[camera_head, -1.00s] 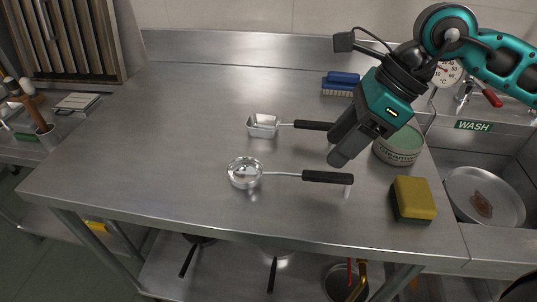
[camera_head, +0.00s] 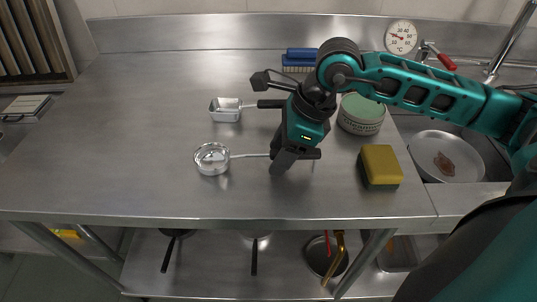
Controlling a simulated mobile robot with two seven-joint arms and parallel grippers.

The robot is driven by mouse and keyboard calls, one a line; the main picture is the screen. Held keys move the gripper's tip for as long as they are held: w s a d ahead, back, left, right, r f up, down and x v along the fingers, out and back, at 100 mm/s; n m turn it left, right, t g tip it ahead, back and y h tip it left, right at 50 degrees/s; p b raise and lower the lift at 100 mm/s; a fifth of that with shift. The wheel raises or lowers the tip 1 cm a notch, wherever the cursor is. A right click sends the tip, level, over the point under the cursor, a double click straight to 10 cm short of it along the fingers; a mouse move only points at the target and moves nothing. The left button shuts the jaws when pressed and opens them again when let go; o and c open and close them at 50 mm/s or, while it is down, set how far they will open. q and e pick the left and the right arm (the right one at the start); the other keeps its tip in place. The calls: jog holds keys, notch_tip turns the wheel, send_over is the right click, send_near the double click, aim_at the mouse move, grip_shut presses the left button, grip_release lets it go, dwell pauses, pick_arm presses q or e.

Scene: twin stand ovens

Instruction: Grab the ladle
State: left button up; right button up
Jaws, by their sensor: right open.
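The ladle (camera_head: 212,158) lies on the steel table, with a round shiny bowl at left and a thin rod leading right to a black handle. My right gripper (camera_head: 281,166) points down at the handle and covers part of it. The handle's end shows just right of the gripper. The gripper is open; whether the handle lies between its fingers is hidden. A square-bowled scoop (camera_head: 226,109) with a black handle lies behind the ladle. My left gripper is not in view.
A yellow and dark green sponge (camera_head: 380,166) and a round green-topped tin (camera_head: 361,114) stand to the right. A blue brush (camera_head: 301,59) lies at the back. The table's left side is clear.

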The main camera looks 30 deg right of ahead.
jog(key=shift+w+a+f, duration=0.1)
jog(key=shift+a+f, duration=0.1)
jog(key=shift+f, duration=0.4)
grip_shut()
